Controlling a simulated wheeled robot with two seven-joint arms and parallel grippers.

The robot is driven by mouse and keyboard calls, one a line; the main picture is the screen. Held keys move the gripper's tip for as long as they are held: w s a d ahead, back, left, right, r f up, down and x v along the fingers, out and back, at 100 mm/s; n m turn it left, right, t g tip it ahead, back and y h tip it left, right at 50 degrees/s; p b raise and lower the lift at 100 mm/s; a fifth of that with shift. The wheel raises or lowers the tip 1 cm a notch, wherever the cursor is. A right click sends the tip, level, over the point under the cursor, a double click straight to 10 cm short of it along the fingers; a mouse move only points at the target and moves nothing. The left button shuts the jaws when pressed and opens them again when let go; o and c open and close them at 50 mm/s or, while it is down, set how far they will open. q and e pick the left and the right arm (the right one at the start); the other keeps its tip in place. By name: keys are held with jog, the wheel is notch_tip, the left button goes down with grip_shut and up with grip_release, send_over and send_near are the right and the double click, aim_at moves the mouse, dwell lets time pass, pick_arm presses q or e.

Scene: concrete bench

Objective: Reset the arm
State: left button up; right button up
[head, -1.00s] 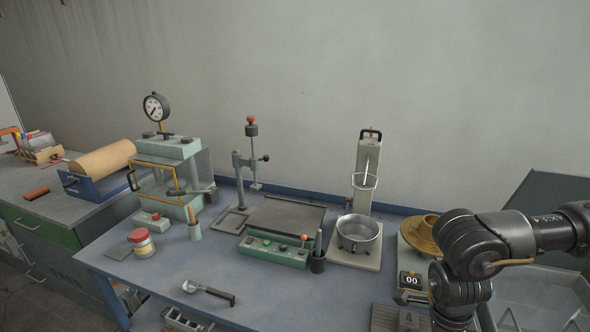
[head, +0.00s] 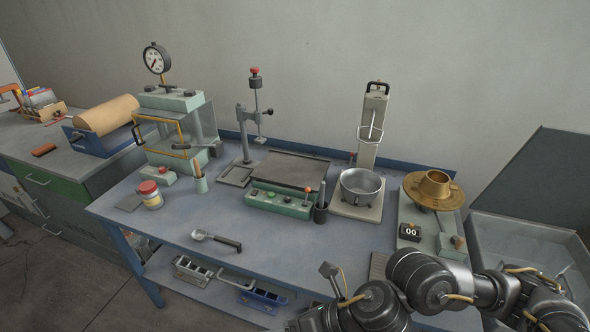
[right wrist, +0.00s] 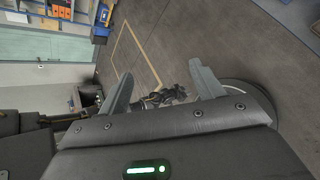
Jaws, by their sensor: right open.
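My right arm (head: 425,282) is folded low at the bottom right of the head view, in front of the bench (head: 285,240). Its gripper is out of the head view. In the right wrist view my right gripper (right wrist: 163,90) has its two fingers wide apart with nothing held between them. It points out over the floor, away from the bench. My left gripper and left arm show in neither view.
Open floor (right wrist: 235,45) shows in the wrist view.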

jog(key=w+a+r+m+t+y, duration=0.15)
jog(key=w+r+m+t, duration=0.35)
jog(key=m, duration=0.8)
jog(key=w+d+f+m+t+h, duration=0.1)
jog(key=d+f+m+t+h, duration=0.25)
jog(key=d+m, duration=0.4)
jog(key=s+d+f+m+g+h, duration=0.15)
jog(key=d+f+m+h, duration=0.25)
jog(key=d+f+m, duration=0.5)
jog(key=s+d+f+m+g+h, duration=0.2)
jog(key=s+d+f+m+g, duration=0.1)
jog(key=s+d+f+m, duration=0.3)
jog(key=s+d+f+m+g+h, duration=0.2)
jog(key=s+d+f+m, duration=0.3)
jog(key=s, duration=0.4)
notch_tip(320, 180, down, 24)
jog(key=g, duration=0.1)
jog(key=s+d+f, duration=0.1)
jog(key=s+f, duration=0.6)
jog(key=s, duration=0.1)
jog(key=s+d+f+g, duration=0.1)
jog(key=s+d+f, duration=0.1)
jog(key=s+f, duration=0.6)
jog(key=shift+s+d+f+n, duration=0.15)
jog(key=shift+s+d+n, duration=0.1)
jog(key=shift+s+n, duration=0.25)
